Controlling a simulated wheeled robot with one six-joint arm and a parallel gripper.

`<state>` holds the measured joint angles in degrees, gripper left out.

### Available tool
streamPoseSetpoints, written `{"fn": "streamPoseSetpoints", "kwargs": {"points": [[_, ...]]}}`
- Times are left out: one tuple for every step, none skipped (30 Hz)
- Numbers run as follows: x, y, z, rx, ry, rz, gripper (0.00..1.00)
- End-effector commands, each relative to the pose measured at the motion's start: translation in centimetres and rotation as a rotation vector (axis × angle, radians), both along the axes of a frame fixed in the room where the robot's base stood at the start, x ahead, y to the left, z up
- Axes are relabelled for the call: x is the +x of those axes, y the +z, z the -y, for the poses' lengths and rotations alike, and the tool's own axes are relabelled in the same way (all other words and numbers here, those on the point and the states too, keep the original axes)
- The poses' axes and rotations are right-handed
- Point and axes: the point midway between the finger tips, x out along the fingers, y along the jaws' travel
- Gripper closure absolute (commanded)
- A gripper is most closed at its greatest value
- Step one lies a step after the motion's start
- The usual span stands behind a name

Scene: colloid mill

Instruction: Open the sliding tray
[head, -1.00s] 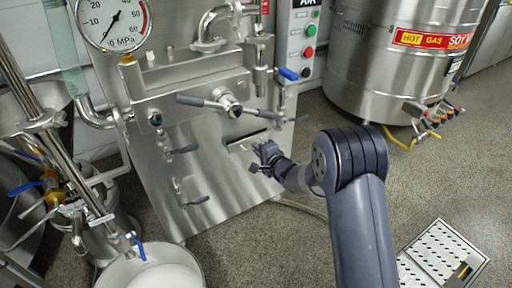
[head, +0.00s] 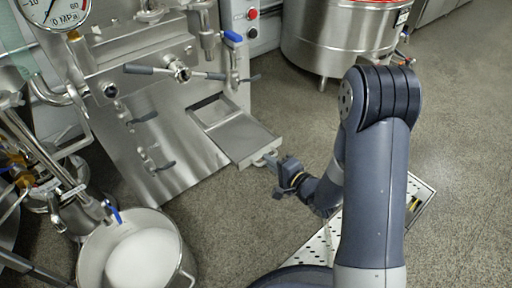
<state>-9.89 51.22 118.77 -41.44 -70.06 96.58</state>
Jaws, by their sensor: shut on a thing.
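The sliding tray (head: 238,139) is a shallow steel drawer that sticks out of a slot in the slanted front panel (head: 150,150) of the steel machine. Its inside looks empty. My gripper (head: 272,161) is at the tray's outer front edge, shut on the tray's small handle (head: 262,160). The fingers and wrist partly hide the handle.
A longer crossbar handle (head: 180,72) is above. A steel pot (head: 185,262) with white contents stands at lower left. A perforated floor grate (head: 318,245) lies partly behind my arm. Open floor lies to the right.

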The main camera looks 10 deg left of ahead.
Motion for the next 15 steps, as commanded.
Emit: {"fn": "streamPoseSetpoints", "kwargs": {"points": [[-0.5,0.0,0.8,0.001,-0.005,-0.001,1.00],[-0.7,0.0,1.1,0.000,-0.006,-0.002,1.00],[-1.0,0.0,1.4,0.001,-0.004,-0.001,1.00],[-1.2,0.0,1.7,0.001,-0.003,0.000,1.00],[-1.4,0.0,1.9,0.001,-0.004,0.001,1.00],[-1.6,0.0,2.1,0.000,-0.004,0.001,1.00],[-1.7,0.0,2.2,0.000,-0.003,0.001,1.00],[-1.8,0.0,2.3,0.000,-0.002,0.002,1.00],[-1.9,0.0,2.4,0.000,-0.002,0.002,1.00],[-2.0,0.0,2.4,0.000,-0.001,0.002,1.00],[-2.0,0.0,2.5,0.000,-0.001,0.002,1.00],[-2.0,0.0,2.5,0.000,-0.001,0.002,1.00],[-2.0,0.0,2.5,0.000,-0.001,0.002,1.00],[-2.0,0.0,2.5,0.000,-0.001,0.002,1.00],[-2.0,0.0,2.5,0.000,-0.001,0.002,1.00]]}}
